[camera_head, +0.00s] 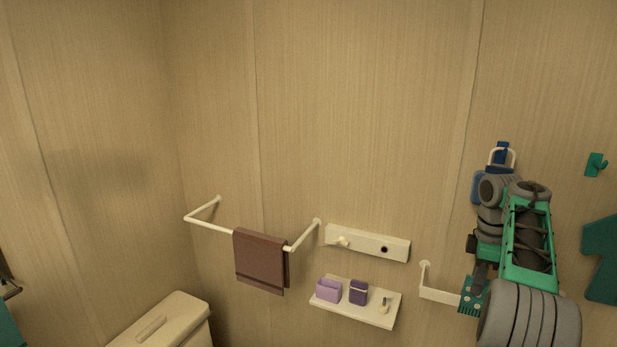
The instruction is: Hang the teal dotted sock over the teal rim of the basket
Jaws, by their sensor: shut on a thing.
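My gripper (479,279) is at the lower right, pointing down, below the grey and green links of my arm. Part of the sock may be hidden by my arm's large grey joint. I see no basket with a teal rim in this view.
A white wall bar (437,295) is left of my gripper. A shelf (347,312) holds a lilac box, a purple item and a small pale item. A brown towel (260,262) hangs on a rail. Teal shape (602,262) at right. Toilet tank (172,322) at lower left.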

